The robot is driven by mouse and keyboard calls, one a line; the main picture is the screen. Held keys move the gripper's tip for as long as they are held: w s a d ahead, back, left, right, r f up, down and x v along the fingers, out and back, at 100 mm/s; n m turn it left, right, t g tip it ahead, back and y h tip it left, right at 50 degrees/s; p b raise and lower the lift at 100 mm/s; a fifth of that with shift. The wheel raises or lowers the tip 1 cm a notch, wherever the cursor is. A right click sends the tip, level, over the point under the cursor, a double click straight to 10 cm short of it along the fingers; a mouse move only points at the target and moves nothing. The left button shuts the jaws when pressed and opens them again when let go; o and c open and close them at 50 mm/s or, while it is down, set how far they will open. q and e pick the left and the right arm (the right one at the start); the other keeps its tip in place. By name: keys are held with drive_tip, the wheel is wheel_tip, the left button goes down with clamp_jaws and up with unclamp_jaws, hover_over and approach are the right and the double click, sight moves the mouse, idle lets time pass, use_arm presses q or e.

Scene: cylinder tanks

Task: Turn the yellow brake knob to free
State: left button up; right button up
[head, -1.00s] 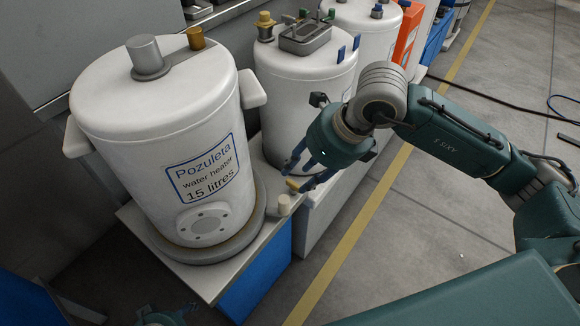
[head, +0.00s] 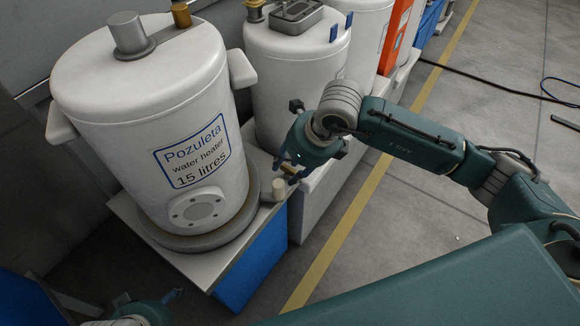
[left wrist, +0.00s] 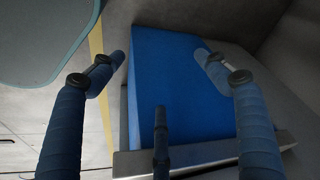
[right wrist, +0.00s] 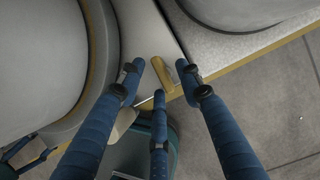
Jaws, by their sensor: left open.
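The yellow brake knob (right wrist: 163,76) shows in the right wrist view as a small brass-yellow bar at the edge of the pale stand top. In the head view only a small yellow bit (head: 291,168) shows beside my right gripper (head: 285,165). In the right wrist view my right gripper (right wrist: 160,68) is open, with one fingertip on each side of the knob; I cannot tell whether they touch it. My left gripper (head: 160,298) is low at the bottom edge of the head view. In the left wrist view it (left wrist: 161,58) is open and empty, facing a blue panel.
A white water heater (head: 150,100) stands on a round grey base on the blue-sided stand (head: 255,265). A cream knob (head: 279,188) sits at the stand's corner. More white tanks (head: 290,75) stand behind.

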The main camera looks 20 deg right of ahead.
clamp_jaws()
drive_tip(key=shift+b, duration=0.3)
drive_tip(key=shift+w+n, duration=0.1)
drive_tip(key=shift+n, duration=0.2)
use_arm(q)
drive_tip(key=shift+s+r, duration=0.2)
drive_tip(key=shift+r, duration=0.25)
use_arm(e)
unclamp_jaws()
drive_tip(key=shift+r, duration=0.1)
